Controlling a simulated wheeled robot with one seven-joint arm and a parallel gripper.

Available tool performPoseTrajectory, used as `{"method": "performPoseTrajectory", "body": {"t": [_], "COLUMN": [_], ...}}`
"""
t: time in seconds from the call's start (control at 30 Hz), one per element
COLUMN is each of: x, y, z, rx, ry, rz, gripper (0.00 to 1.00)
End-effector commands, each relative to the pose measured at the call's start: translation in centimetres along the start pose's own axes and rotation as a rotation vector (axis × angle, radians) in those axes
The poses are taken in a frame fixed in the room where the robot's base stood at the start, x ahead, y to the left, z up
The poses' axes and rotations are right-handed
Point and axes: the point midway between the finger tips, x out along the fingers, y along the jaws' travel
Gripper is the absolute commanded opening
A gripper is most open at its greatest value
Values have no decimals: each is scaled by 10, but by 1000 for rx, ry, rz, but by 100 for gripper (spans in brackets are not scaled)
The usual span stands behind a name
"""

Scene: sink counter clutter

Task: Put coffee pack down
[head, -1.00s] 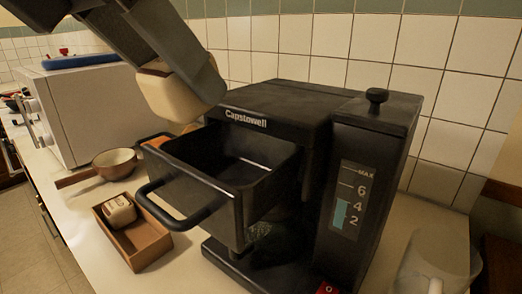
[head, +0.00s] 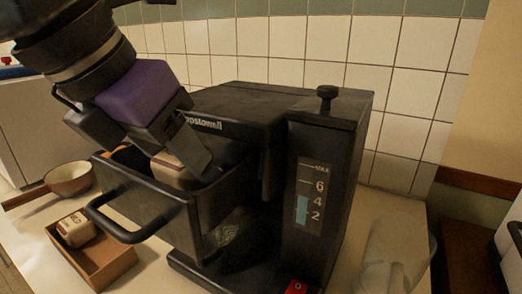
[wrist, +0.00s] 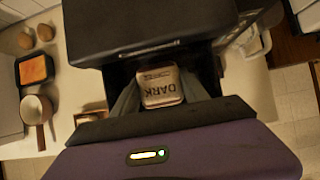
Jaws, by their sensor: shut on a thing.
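The coffee pack, a small cream block with a brown top marked "DARK" (wrist: 160,87), is between my gripper's fingers in the wrist view. In the head view the pack (head: 172,168) is partly hidden by a finger and the drawer front. My gripper (head: 188,165) is shut on it, with the fingertips reaching down into the open basket drawer (head: 150,205) of the black coffee machine (head: 330,150). I cannot tell whether the pack touches the drawer's floor. My gripper also shows in the wrist view (wrist: 160,92).
A brown open box (head: 105,262) holding another pack (head: 75,229) stands left of the machine. A saucepan (head: 68,178) is behind it. A clear jug (head: 395,255) stands at the right. The drawer walls surround the fingers closely.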

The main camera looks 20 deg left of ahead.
Motion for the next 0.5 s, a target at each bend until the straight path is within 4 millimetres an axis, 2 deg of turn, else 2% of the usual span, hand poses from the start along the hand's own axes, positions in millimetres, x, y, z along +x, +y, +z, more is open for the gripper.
{"method": "performPoseTrajectory", "body": {"t": [0.2,0.27,0.5], "x": [1,6,7], "y": [0,0,0], "z": [8,2,2], "rx": [0,-2,-1], "ry": [154,147,144], "rz": [1,-2,-1], "gripper": [0,0,0]}}
